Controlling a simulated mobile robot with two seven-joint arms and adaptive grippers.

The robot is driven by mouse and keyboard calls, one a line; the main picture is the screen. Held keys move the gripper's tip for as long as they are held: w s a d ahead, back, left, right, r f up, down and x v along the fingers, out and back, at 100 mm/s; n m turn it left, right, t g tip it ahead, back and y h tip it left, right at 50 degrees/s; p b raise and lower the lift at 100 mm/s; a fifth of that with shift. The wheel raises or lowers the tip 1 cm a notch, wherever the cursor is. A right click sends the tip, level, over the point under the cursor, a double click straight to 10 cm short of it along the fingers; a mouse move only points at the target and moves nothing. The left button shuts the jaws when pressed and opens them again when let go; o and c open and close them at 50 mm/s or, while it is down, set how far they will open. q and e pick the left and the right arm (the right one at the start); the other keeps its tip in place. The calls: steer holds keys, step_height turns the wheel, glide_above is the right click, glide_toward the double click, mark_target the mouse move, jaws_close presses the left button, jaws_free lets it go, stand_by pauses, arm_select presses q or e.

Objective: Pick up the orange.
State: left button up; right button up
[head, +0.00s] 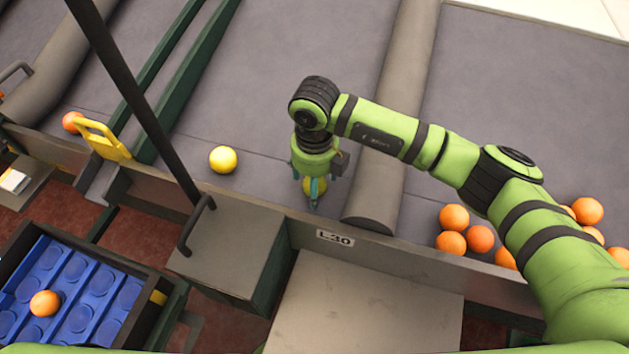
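My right arm comes in from the right. Its gripper (314,192) points down at the belt's front edge, over a yellow round fruit (308,187). The gripper's fingers and body partly hide this fruit, so I cannot tell whether they grip it. Several oranges (454,218) lie grouped on the right-hand belt section, some partly behind my arm. One orange (44,304) sits in a blue tray (75,270) at the lower left, and another orange (72,122) is at the far left. My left gripper is out of view.
Another yellow fruit (223,159) lies on the belt, left of my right gripper. A grey padded divider (392,130) separates the belt sections. A metal ledge labelled L.30 (335,238) runs along the front. A black pole (135,95) crosses the left side.

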steer(key=c, duration=1.3)
steer(key=shift+r, duration=0.15)
